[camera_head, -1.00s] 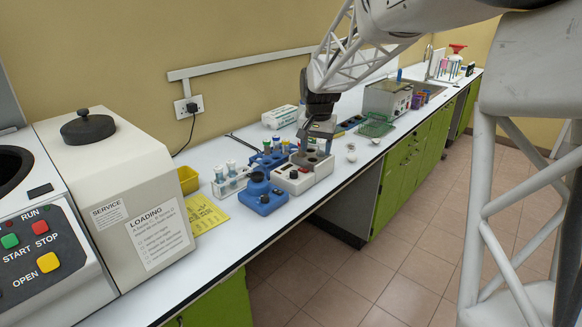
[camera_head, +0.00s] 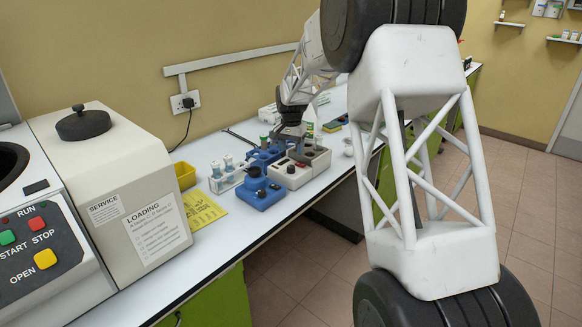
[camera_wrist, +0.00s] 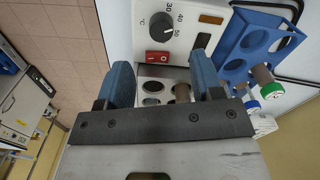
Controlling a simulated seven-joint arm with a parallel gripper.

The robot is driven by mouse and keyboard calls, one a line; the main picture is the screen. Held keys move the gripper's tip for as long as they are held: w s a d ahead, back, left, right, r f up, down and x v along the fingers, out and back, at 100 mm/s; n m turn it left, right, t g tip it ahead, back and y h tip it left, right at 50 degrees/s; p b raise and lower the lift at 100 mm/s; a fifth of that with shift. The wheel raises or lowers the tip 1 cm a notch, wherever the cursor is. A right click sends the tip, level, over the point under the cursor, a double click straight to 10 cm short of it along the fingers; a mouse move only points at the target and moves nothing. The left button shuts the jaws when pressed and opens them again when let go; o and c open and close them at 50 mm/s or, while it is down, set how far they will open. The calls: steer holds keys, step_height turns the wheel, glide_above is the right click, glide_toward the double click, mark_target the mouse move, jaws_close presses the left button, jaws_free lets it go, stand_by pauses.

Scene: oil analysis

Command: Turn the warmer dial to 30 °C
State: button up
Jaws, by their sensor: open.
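The warmer (camera_head: 312,170) is a white block heater on the bench in the head view. In the wrist view its front panel (camera_wrist: 205,27) shows a black dial (camera_wrist: 158,26) with the marks 30, 40 and 50 around it and a red switch (camera_wrist: 157,57) below. The dial's exact setting is too small to read surely. My gripper (camera_wrist: 160,66) is open and empty, its two blue fingers spread above the warmer, with the dial beyond the fingertips. In the head view my gripper (camera_head: 291,132) is over the warmer's back part, partly hiding it.
A blue device (camera_head: 260,194) with a dark knob stands left of the warmer. A blue tube rack (camera_wrist: 245,45) with capped tubes is close beside it. A white tube rack (camera_head: 226,178), yellow card (camera_head: 203,209) and centrifuge-like machine (camera_head: 110,180) are further left.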

mark_target(291, 167)
steer(key=shift+w+f, duration=0.1)
steer(key=shift+f, duration=0.1)
stand_by(0.3)
steer(key=shift+f, duration=3.75)
steer(key=c, duration=0.9)
steer(key=shift+n, duration=0.3)
steer(key=n, duration=0.9)
